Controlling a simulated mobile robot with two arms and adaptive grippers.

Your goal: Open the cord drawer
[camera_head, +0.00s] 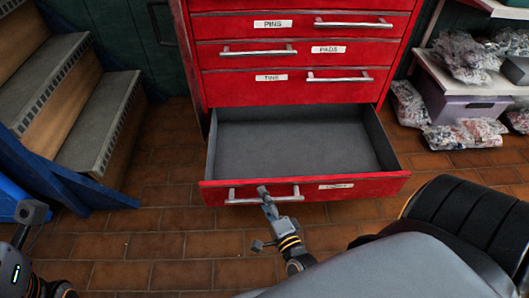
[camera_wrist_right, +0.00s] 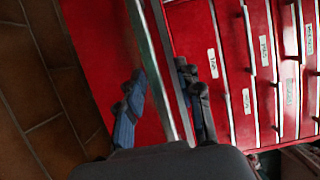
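The bottom drawer (camera_head: 305,190) of the red cabinet stands pulled far out, and its grey inside is empty. Its label (camera_head: 336,186) is too blurred to read. The drawer's metal handle (camera_head: 240,198) is on the left of its front. In the right wrist view the handle bar (camera_wrist_right: 160,70) runs between the two fingers of my right gripper (camera_wrist_right: 165,102), which stand apart with a gap beside the bar. Part of my left gripper (camera_head: 52,287) shows at the lower left edge; its fingertips are not clear.
Shut drawers labelled PINS (camera_head: 272,24), PADS (camera_head: 328,49) and TINS (camera_head: 271,77) are above the open one. Steps (camera_head: 95,125) stand at the left. Shelves with bagged goods and a purple bin (camera_head: 470,108) are at the right. Tiled floor (camera_head: 150,245) is clear before the drawer.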

